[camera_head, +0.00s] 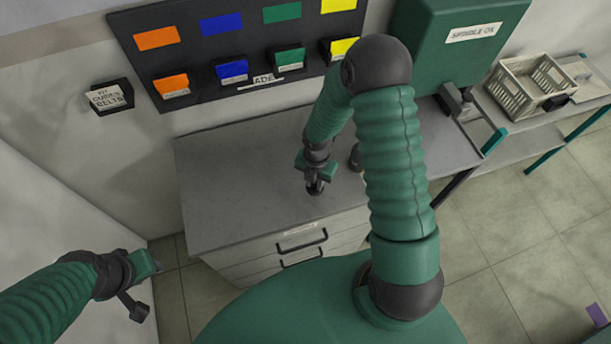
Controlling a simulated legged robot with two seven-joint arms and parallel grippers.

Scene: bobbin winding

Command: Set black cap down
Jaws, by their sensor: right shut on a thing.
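The black cap (315,188) is at the tips of my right gripper (316,178), over the middle of the grey workbench top (240,200). The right gripper is shut on it and points down. The cap is at or just above the bench surface; I cannot tell whether it touches. Part of the cap is hidden by the fingers. My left gripper (140,285) is at the lower left, away from the bench, over the floor. Its finger opening is not clear.
A dark object (356,158) stands on the bench behind my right arm, partly hidden. Coloured bins (232,70) hang on the wall board. A green machine (455,45) is at the back right, with a beige crate (530,85) beside it. The bench's left part is clear.

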